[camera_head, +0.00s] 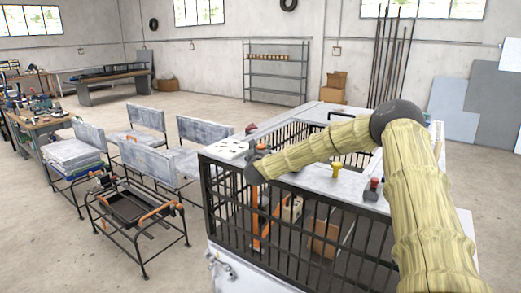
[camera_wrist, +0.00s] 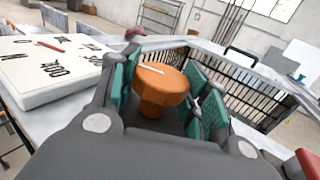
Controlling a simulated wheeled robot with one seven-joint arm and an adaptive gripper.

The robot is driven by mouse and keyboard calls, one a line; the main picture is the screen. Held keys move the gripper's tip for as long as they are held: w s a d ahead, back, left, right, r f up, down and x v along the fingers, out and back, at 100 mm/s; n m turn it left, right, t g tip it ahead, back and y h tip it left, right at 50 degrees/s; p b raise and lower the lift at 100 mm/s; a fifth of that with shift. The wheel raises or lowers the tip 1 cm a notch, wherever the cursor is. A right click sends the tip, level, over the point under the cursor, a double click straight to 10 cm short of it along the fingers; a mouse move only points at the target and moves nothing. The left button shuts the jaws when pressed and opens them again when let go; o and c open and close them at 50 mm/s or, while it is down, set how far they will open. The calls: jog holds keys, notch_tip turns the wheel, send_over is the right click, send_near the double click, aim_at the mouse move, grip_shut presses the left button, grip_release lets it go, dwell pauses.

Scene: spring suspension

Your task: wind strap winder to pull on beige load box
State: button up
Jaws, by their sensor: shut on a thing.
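The strap winder (camera_wrist: 160,88) shows in the wrist view as an orange round knob with a white mark on top and a narrower stem below. My gripper (camera_wrist: 155,95) is around it, with teal pads on both sides, shut on the knob. In the head view my gripper (camera_head: 254,165) is at the near left part of the caged bench's top; the knob is hidden there. Orange upright parts (camera_head: 256,228) stand below it behind the bars. A beige box (camera_head: 292,209), likely the load box, is inside the cage, partly hidden by bars and my arm.
A white board with dark marks (camera_wrist: 45,70) lies left of my gripper. A yellow knob (camera_head: 336,169) and a red-topped knob (camera_head: 374,186) stand on the white bench top. A brown box (camera_head: 324,240) is inside the cage. Chairs (camera_head: 148,160) and a black-and-orange frame (camera_head: 135,205) stand left.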

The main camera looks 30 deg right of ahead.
jog(key=shift+f+m+g+h+b, duration=0.3)
jog(key=shift+m+g+h+b, duration=0.25)
jog(key=shift+b, duration=1.25)
jog(key=shift+f+h+b, duration=0.1)
jog(key=shift+h+b, duration=0.25)
jog(key=shift+b, duration=0.3)
jog(key=m+g+h+b, duration=0.1)
jog(key=g+b, duration=0.1)
jog(key=b, duration=0.2)
jog(key=shift+m, duration=0.35)
jog(key=m+g+h+b, duration=0.2)
jog(key=g+b, duration=0.1)
jog(key=b, duration=0.3)
jog(key=shift+m+g+h, duration=0.25)
jog(key=shift+m+h, duration=0.05)
jog(key=shift+m+g+b, duration=0.3)
jog(key=shift+g+b, duration=0.1)
jog(key=shift+b, duration=0.45)
jog(key=shift+r+m+g+h+b, duration=0.4)
jog(key=shift+g+b, duration=0.2)
jog(key=shift+b, duration=0.15)
jog(key=o, duration=1)
